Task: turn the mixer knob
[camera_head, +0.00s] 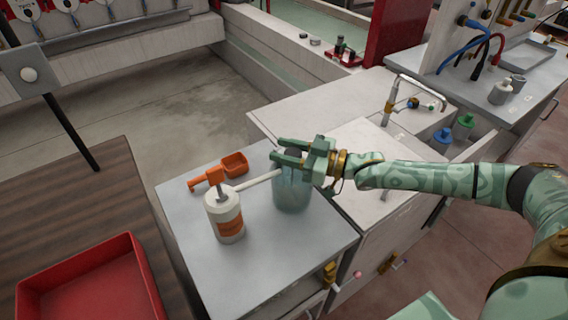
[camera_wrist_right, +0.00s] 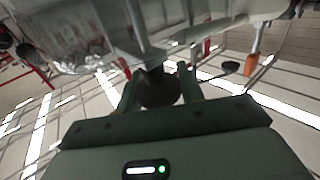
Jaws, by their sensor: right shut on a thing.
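My right gripper (camera_head: 280,152) reaches in from the right over the grey cabinet top in the head view. Its fingers are shut on a dark rounded knob (camera_head: 293,154), which I take to be the mixer knob. The knob sits above a translucent blue-green cylinder (camera_head: 291,190). In the right wrist view the dark knob (camera_wrist_right: 160,88) lies between the two fingers, and its far side is hidden. A marking that would show its turn is not visible. My left gripper is not in view.
A white bottle with an orange pump (camera_head: 226,213) stands left of the cylinder. A small orange tray (camera_head: 235,162) lies behind. A sink tap (camera_head: 391,100) stands at the right. A red tray (camera_head: 143,265) lies on the wooden table at the left.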

